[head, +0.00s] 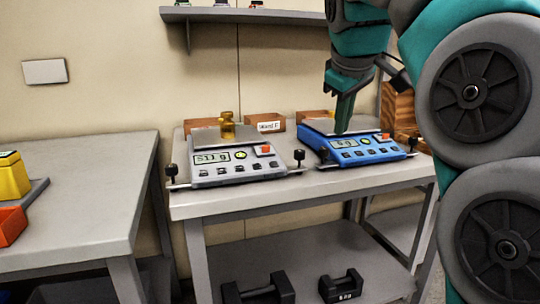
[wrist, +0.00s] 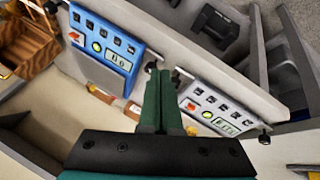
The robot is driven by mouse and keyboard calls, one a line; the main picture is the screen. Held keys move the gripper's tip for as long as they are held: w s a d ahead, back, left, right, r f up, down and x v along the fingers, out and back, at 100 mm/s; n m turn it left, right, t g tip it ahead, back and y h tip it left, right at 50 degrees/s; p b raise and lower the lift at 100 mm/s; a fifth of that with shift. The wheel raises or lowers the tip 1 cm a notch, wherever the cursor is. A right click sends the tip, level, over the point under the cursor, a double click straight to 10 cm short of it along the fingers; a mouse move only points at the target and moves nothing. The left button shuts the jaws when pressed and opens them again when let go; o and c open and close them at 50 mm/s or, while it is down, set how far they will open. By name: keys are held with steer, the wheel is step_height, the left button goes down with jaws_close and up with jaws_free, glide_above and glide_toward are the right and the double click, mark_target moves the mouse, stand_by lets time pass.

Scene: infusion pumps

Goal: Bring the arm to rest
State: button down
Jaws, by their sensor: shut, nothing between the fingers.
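My gripper (head: 342,128) hangs fingers-down over the blue scale (head: 358,150) on the middle table, in front of its plate. Its green fingers are together with nothing between them. Whether the tips touch the scale cannot be told from the head view. In the wrist view the closed fingers (wrist: 161,78) point between the blue scale (wrist: 104,42) and the grey scale (wrist: 214,108). My arm's teal and grey links fill the right of the head view.
Wooden blocks (head: 270,124) stand behind the scales. Black dumbbell-like weights (head: 258,290) lie on the lower shelf. A left table (head: 90,190) holds a yellow object (head: 13,177) and an orange bin (head: 11,226). A wall shelf (head: 243,15) hangs above.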

steer(key=s+d+f+m+g, duration=0.1)
steer(key=s+f+m+g, duration=0.2)
steer(key=s+f, duration=1.3)
steer(key=s+f+m+g, duration=0.4)
steer(key=s+f, duration=1.2)
steer(key=f, duration=0.6)
steer(key=shift+s+d+f+m+g+y, duration=0.2)
steer(key=shift+d+m+g+y, duration=0.15)
steer(key=shift+g, duration=0.25)
